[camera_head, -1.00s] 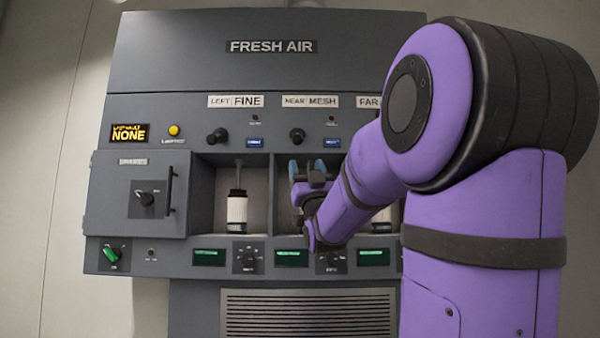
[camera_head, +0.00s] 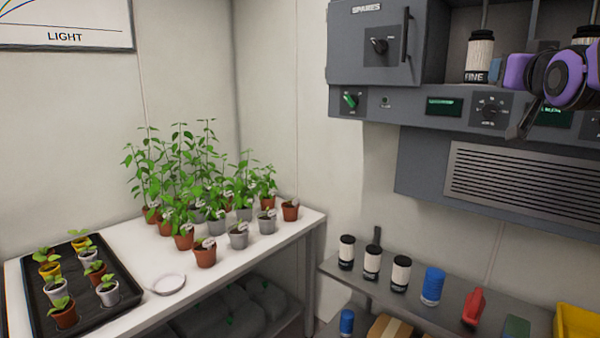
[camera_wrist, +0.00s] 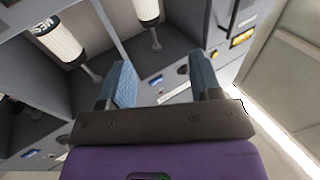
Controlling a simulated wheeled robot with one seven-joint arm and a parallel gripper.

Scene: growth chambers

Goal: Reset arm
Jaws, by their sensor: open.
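My purple arm (camera_head: 565,80) shows only in part at the upper right of the head view, in front of the grey air unit. My gripper (camera_wrist: 163,68) shows in the wrist view, with its two blue-padded fingers apart and nothing between them. The wrist view is tilted and looks at the unit's bays. A white cartridge marked MESH (camera_wrist: 55,40) hangs in a bay to the left of the fingers. A second white cartridge (camera_wrist: 148,12) shows above them. Neither touches the fingers.
The SPARES box (camera_head: 378,45) is shut, with a cartridge marked FINE (camera_head: 479,55) beside it. Below, a shelf (camera_head: 335,268) holds dark-capped cartridges, a blue cylinder (camera_head: 432,286) and a red object (camera_head: 473,306). A white table (camera_head: 135,238) at left holds potted plants and a black tray (camera_head: 125,280).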

